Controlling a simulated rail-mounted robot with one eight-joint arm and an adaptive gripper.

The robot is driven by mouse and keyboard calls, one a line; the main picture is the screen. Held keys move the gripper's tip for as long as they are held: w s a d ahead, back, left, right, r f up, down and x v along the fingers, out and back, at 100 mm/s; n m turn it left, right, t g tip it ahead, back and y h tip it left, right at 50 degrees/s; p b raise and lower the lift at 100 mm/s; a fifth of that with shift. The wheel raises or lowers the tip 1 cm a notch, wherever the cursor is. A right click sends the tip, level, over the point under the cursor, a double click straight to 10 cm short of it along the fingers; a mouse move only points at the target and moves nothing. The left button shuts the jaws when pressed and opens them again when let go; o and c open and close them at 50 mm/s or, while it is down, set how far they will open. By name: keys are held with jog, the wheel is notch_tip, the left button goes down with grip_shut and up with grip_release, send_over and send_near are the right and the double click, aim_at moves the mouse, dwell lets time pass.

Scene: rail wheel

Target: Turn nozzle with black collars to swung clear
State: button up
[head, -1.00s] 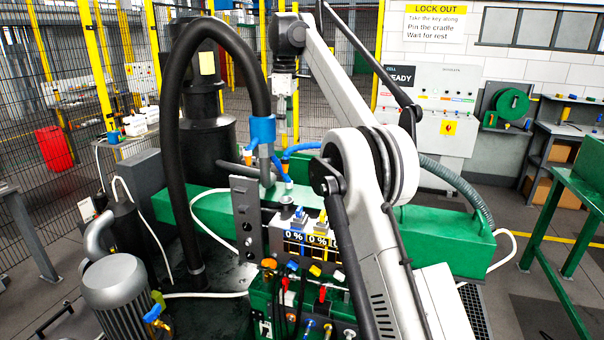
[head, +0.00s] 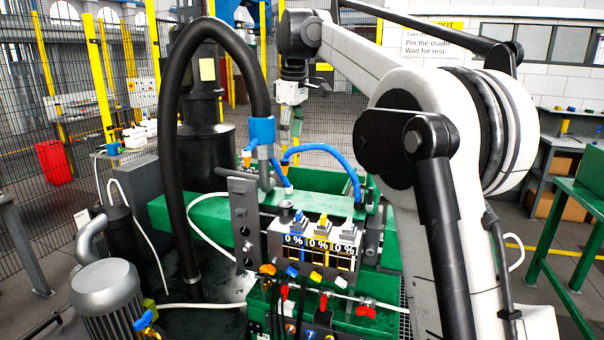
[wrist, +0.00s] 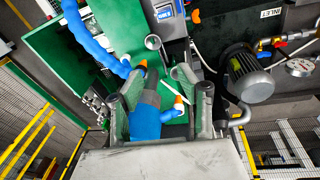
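Blue hose nozzles with orange tips stand by the green machine. One hose (head: 335,160) arches to the right of my gripper; its segmented length also shows at upper left in the wrist view (wrist: 85,35). My gripper (head: 290,125) points down above the nozzles. In the wrist view, its fingers (wrist: 158,88) are wide apart, with no visible grip on anything.
A thick black hose (head: 172,130) with a blue cuff (head: 262,131) arches left of my gripper. A panel with several percent displays (head: 318,243) and a grey upright plate (head: 244,220) stand in front. A motor (head: 105,285) is at lower left.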

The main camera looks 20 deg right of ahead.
jog(key=s+f+m+b, duration=0.1)
jog(key=s+f+b, duration=0.1)
jog(key=s, duration=0.3)
jog(key=s+f+m+t+b, duration=0.1)
jog(key=s+f+b, duration=0.2)
jog(key=s, duration=0.2)
jog(key=shift+f+m, duration=0.3)
jog(key=shift+f, duration=0.1)
jog(key=shift+s+d, duration=0.1)
jog(key=shift+f, duration=0.1)
jog(key=c, duration=0.3)
jog(key=f+n+h, duration=0.1)
jog(key=w+d+f+n+t, duration=0.1)
jog(key=w+f+n+h, duration=0.1)
jog(key=shift+w+d+f+t+h, duration=0.2)
jog(key=shift+d+f+t+h, duration=0.1)
jog(key=shift+f, duration=0.1)
grip_shut()
jog(key=n+t+h, duration=0.5)
jog(key=n+t, duration=0.7)
jog(key=n, duration=0.9)
send_near(284, 165)
jog(key=p+x, duration=0.3)
jog(key=x, duration=0.4)
jog(key=shift+w+d, duration=0.1)
jog(key=shift+w, duration=0.2)
